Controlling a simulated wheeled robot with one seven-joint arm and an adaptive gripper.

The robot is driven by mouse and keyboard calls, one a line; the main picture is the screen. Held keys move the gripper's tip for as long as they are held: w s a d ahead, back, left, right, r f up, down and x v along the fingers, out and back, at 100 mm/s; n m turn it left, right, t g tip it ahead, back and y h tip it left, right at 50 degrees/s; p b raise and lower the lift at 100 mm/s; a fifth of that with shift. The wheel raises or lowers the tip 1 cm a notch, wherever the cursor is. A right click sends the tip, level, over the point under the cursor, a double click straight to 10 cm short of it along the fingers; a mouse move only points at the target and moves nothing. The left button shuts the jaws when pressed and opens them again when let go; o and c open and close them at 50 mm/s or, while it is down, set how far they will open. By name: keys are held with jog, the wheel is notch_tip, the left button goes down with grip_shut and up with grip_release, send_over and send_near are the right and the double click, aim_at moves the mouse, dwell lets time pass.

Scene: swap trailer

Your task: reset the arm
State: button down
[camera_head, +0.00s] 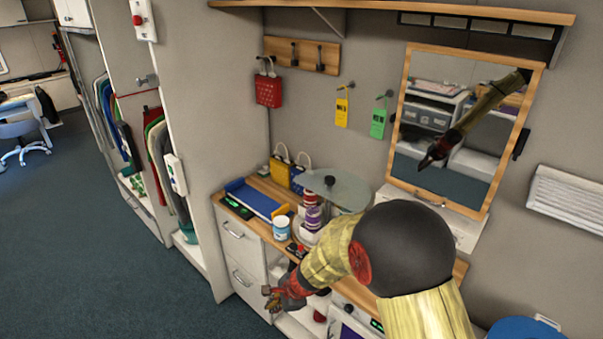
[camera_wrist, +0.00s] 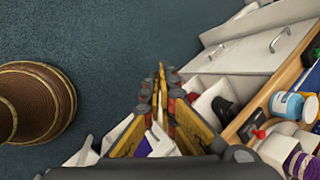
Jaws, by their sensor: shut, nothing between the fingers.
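My gripper (camera_head: 272,297) is shut and empty. It hangs at the end of my arm, which reaches down past the counter's front edge, beside the white drawers (camera_head: 240,245). In the wrist view my gripper's fingers (camera_wrist: 162,75) are together and point toward the blue-grey floor (camera_wrist: 120,45). Nothing is held between them. The arm hides part of the counter and the open space under it.
The wooden counter (camera_head: 265,188) holds a blue tray (camera_head: 255,200), a blue-and-white jar (camera_head: 281,228), stacked rolls (camera_head: 312,210) and a glass disc (camera_head: 338,188). A mirror (camera_head: 440,175) hangs behind. A brown ribbed round object (camera_wrist: 38,100) is on the floor. Floor at left is clear.

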jog(key=s+d+r+n+t+h+b, duration=0.3)
jog(key=s+d+r+n, duration=1.1)
jog(key=s+d+r, duration=1.2)
jog(key=shift+s+d+n+h+b, duration=0.4)
jog(key=shift+d+h+b, duration=0.35)
jog(key=shift+h, duration=0.25)
jog(key=c, duration=2.6)
grip_release()
